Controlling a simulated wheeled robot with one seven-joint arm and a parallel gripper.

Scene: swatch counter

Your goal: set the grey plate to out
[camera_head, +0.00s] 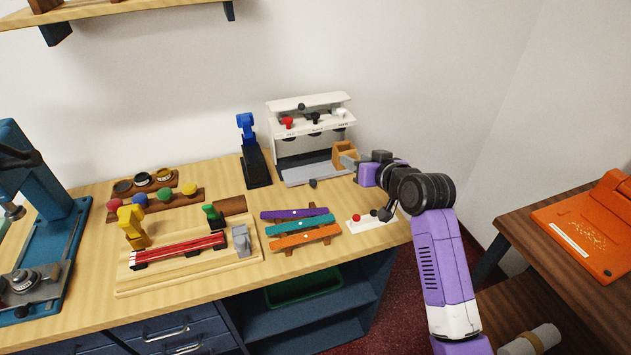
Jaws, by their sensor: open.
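The grey plate (306,173) lies flat at the foot of the white dispenser-like stand (317,121), under its overhang. A small dark knob (313,183) shows at the plate's front edge. My gripper (353,162) is open, to the right of the plate and close to a brown box-like part (344,151) at the stand's right side. The fingertips are small and partly lost against that part, so I cannot tell whether they touch it. The knob is apart from my gripper.
A blue-and-black press (253,155) stands left of the plate. Coloured slats (299,224) on a rack and a white block with a lever (370,220) lie in front. A strip of bare counter lies between plate and rack. The counter's right edge is near my arm.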

